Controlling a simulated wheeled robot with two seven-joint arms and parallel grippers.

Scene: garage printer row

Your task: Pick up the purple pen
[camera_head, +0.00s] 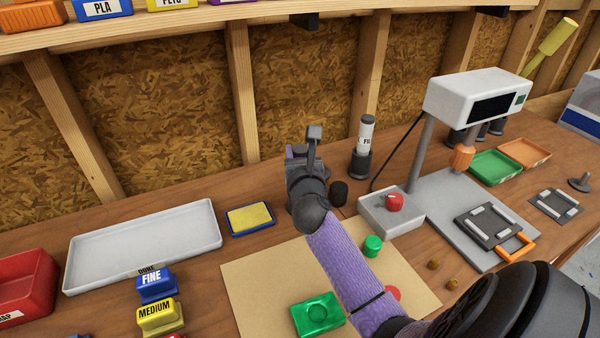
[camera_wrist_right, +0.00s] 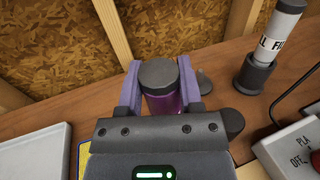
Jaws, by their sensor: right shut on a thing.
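The purple pen (camera_wrist_right: 164,104) has a dark grey cap and stands between my right gripper's two lavender fingers (camera_wrist_right: 160,84) in the right wrist view. The fingers are shut on it, one on each side. Its lower part is hidden by the gripper body. In the head view my right gripper (camera_head: 303,150) is over the back of the bench, close to the wall, and largely hides the pen. My left gripper is in neither view.
A white marker (camera_head: 366,135) stands in a dark holder right of my gripper, and a short dark cup (camera_head: 338,193) is nearer. A switch box with a red knob (camera_head: 394,202) lies farther right. A white tray (camera_head: 145,245) and a yellow pad (camera_head: 250,218) are at left.

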